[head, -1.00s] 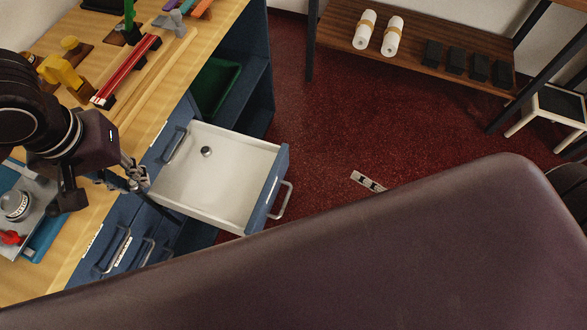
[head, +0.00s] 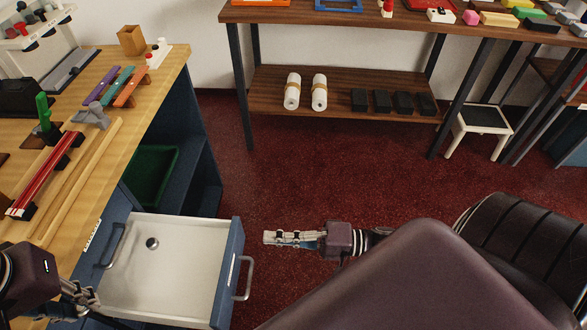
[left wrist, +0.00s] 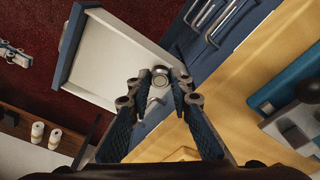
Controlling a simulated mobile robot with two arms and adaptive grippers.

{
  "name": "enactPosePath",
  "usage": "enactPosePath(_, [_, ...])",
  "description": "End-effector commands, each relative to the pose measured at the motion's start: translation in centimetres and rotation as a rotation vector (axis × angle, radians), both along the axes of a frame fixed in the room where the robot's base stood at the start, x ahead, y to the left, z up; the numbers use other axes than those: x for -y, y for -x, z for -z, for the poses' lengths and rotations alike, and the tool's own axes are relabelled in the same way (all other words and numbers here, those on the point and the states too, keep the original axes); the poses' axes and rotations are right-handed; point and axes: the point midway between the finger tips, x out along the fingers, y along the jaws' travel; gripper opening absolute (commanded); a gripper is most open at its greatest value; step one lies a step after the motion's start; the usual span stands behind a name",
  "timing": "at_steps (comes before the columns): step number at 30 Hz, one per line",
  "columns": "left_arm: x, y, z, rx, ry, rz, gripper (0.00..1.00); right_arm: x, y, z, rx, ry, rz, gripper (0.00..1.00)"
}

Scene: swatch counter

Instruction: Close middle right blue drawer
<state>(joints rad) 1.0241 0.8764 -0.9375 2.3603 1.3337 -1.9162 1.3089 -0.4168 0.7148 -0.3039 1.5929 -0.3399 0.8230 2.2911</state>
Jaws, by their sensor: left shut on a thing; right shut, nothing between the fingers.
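The open blue drawer (head: 228,278) has a white inside and a metal front handle (head: 245,278); it stands pulled out from the blue cabinet. A round metal piece (head: 151,243) lies in it near the back. The drawer also shows in the left wrist view (left wrist: 105,55), with the round piece (left wrist: 160,78) in line between the fingertips. My left gripper (head: 84,297) is near the drawer's back left corner, away from the front handle. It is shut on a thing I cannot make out. My right gripper (head: 285,238) is shut and empty, right of the drawer front, apart from its handle.
The wooden counter (head: 85,205) with tools lies at left, above a shelf holding a green bin (head: 152,172). A dark shelf unit (head: 345,107) with white rolls and black blocks stands at the back, beside a stool (head: 480,118). Red floor (head: 300,160) is clear between.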

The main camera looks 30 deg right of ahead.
Motion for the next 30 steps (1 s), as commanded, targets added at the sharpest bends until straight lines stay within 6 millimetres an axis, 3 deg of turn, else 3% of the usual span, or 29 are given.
enactPosePath(3, [0.0,0.0,-0.1,0.0,0.0,0.0,0.1,-2.0,-1.6,-0.2,0.004,-0.003,0.002,0.0])
enactPosePath(10, [0.0,0.0,-0.2,0.0,0.0,0.0,0.1,-4.3,-3.4,0.0,0.001,0.0,0.002,0.0])
enactPosePath(30, [0.0,0.0,-0.4,0.0,0.0,0.0,0.1,-5.5,-4.4,-0.1,0.001,0.001,0.001,0.0])
